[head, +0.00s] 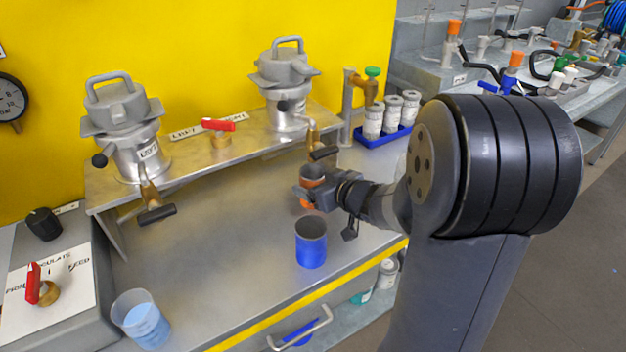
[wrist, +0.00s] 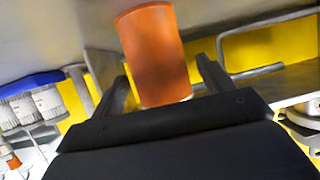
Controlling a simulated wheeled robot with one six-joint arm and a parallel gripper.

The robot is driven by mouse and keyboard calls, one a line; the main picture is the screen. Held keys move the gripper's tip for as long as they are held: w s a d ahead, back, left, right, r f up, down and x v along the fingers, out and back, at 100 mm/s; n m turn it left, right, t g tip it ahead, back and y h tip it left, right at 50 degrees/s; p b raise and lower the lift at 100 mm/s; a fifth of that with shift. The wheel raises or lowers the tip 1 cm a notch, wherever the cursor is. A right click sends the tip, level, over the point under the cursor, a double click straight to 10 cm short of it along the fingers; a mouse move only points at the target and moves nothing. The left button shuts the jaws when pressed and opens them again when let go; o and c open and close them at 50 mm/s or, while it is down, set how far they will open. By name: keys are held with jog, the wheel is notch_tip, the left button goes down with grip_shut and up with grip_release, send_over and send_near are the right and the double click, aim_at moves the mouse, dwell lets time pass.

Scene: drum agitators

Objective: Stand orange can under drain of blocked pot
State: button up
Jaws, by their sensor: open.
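The orange can (head: 312,174) stands on the bench below the right pot (head: 284,85), at or near that pot's drain (head: 316,140). Whether it is squarely under the outlet I cannot tell, as my gripper (head: 310,192) partly covers it. In the wrist view the orange can (wrist: 155,55) lies between the two open fingers of my gripper (wrist: 162,88), with a gap at the right finger. The left pot (head: 125,130) has its own drain (head: 152,198) with a black handle. I cannot tell which pot is blocked.
A blue can (head: 311,246) stands in front of the orange one. A beaker of blue liquid (head: 142,320) stands at front left. A blue tray (head: 382,136) with white bottles is right of the shelf (head: 190,155). The bench middle (head: 220,250) is clear.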

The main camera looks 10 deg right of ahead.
jog(key=p+v, duration=0.3)
jog(key=v, duration=0.7)
